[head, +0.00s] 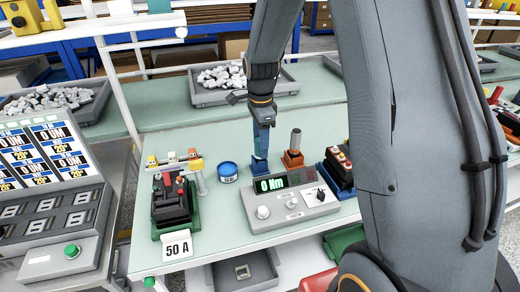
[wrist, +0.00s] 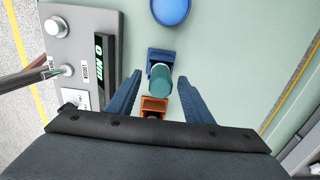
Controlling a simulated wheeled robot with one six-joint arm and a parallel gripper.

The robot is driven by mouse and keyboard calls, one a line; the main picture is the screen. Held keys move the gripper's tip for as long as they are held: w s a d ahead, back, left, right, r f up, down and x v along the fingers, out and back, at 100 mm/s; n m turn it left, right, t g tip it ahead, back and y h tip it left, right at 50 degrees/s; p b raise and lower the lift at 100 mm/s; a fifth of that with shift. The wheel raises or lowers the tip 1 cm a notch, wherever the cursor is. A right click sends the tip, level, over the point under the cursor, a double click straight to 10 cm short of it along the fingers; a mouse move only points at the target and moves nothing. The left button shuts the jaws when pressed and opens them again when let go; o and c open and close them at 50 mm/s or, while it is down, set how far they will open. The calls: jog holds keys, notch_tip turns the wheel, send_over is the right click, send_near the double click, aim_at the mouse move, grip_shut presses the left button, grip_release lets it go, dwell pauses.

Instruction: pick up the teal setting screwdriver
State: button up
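The teal screwdriver (wrist: 160,78) stands upright, handle up, in a blue holder (wrist: 161,54) behind the torque tester. In the wrist view its round handle lies between my two blue fingers, with a gap on either side. My gripper (wrist: 160,80) is open and points down over it. In the head view my gripper (head: 262,143) is just above the blue holder (head: 259,166), and its fingers hide most or all of the screwdriver there.
An orange holder (head: 293,159) with a brown-grey handled tool (head: 295,139) stands close on the right. The torque tester (head: 292,203) is in front. A blue round tin (head: 228,172) is to the left.

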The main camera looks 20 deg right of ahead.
jog(key=c, duration=1.1)
jog(key=shift+r, duration=0.1)
